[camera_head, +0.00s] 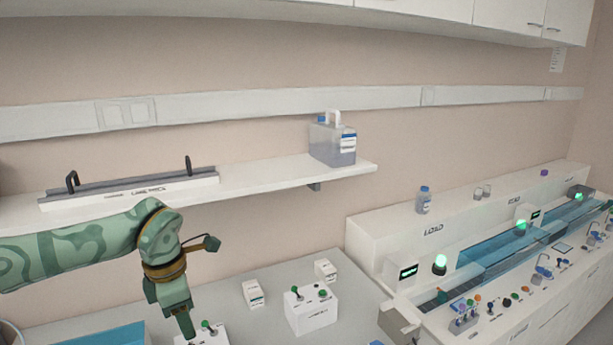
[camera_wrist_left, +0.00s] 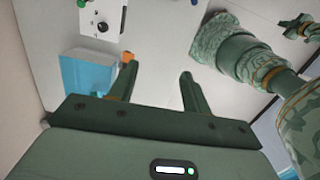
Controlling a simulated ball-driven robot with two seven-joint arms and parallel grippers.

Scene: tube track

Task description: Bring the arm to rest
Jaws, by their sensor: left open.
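My left arm comes in from the left in the head view, green with a darker pattern. My left gripper (camera_head: 187,325) points down at the front left, over a white control box (camera_head: 212,335). In the left wrist view the two dark green fingers of the left gripper (camera_wrist_left: 157,70) stand apart with nothing between them. The fingertips are partly hidden by the wrist in the head view. Patterned green arm parts fill the right of the wrist view.
A second white control box (camera_head: 312,312) with a lever stands on the grey counter, with small white boxes (camera_head: 253,294) behind. A shelf (camera_head: 262,180) holding a jug (camera_head: 332,142) runs above. The tube track (camera_head: 480,262) is at right. A blue tray (camera_wrist_left: 88,75) lies near the gripper.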

